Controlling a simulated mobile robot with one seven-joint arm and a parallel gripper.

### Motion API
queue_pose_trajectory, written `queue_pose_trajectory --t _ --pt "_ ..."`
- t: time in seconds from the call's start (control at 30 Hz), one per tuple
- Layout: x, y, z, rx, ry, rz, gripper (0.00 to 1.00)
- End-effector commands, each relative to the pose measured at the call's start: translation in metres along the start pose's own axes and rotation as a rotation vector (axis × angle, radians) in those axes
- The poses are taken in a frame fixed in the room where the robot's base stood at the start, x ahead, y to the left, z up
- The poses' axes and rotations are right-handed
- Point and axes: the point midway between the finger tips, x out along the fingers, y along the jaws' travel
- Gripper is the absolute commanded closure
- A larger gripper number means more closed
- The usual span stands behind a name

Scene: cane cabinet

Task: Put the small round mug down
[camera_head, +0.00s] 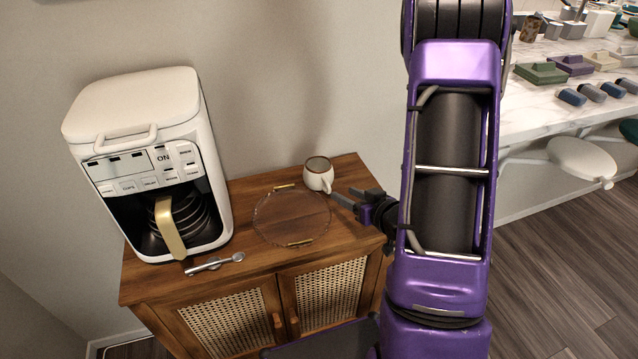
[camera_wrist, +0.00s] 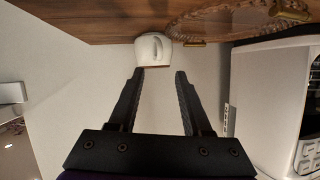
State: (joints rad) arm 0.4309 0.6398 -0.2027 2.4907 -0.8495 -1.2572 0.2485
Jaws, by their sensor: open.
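The small round mug (camera_head: 314,180) is white with a brown rim and stands upright on the wooden cabinet top (camera_head: 240,270), near its back right edge. Its handle faces the front right. My gripper (camera_head: 350,199) is open and empty, just to the right of the mug. In the wrist view, which looks upside down, the mug (camera_wrist: 153,49) appears just beyond the spread fingertips (camera_wrist: 160,72), nearer the left one. I cannot tell whether a fingertip touches it.
A clear round tray (camera_head: 290,243) with gold handles lies left of the mug. A white coffee maker (camera_head: 140,110) stands at the left, with a metal spoon-like utensil (camera_head: 213,263) before it. A marble counter (camera_head: 530,113) with several items is at the right.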

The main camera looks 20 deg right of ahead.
Motion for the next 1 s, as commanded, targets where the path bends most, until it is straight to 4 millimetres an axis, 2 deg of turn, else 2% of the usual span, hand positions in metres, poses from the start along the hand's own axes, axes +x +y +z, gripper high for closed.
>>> queue_pose_trajectory --t 0.1,0.43,0.7,1.0 --pt "0.024 -0.001 0.0 -0.001 -0.001 -0.004 0.51" --pt "0.053 0.0 0.001 -0.001 -0.001 -0.001 0.51" --pt "0.091 0.002 0.002 -0.001 -0.001 -0.001 0.51" --pt "0.096 0.002 0.001 -0.001 0.0 0.0 0.51"
